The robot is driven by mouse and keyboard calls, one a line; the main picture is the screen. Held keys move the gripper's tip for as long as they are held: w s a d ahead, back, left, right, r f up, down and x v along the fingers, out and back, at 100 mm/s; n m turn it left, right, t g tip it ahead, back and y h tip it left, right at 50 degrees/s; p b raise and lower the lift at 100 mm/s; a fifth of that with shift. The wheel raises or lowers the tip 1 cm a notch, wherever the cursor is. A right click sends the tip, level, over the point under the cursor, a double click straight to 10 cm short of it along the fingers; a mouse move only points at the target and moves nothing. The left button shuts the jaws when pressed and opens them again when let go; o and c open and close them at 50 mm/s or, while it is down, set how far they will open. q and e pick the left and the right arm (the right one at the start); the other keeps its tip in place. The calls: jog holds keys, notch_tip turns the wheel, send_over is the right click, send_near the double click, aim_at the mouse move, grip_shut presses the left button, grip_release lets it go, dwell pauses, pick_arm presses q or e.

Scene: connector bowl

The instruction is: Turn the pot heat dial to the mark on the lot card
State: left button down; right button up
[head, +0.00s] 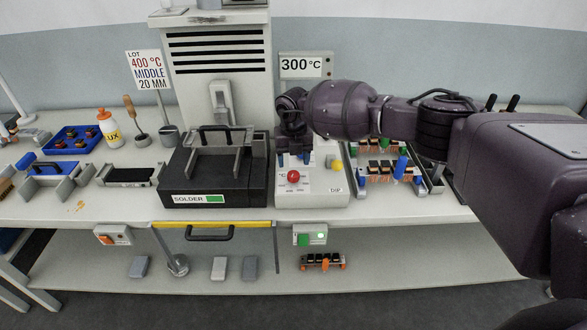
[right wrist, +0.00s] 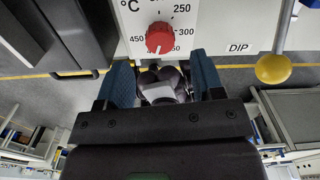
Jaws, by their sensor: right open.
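The lot card (head: 149,70) reads 400 °C, MIDDLE, 20 MM. The red heat dial (head: 293,176) sits on the white control panel (head: 318,188) right of the black solder pot (head: 205,185). The display (head: 301,66) reads 300 °C. My right gripper (head: 293,158) is open and empty just behind the dial in the head view. In the wrist view its blue fingers (right wrist: 163,80) are apart, below the dial and not around it. My left gripper is out of view.
A yellow-knobbed lever (head: 336,164) stands right of the dial, near the DIP label. A rack of components (head: 385,172) lies further right. A flux bottle (head: 109,128) and blue tray (head: 72,139) stand at left. The panel's front edge is clear.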

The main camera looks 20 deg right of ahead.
aim_at(293, 173)
jog(key=shift+r, duration=2.7)
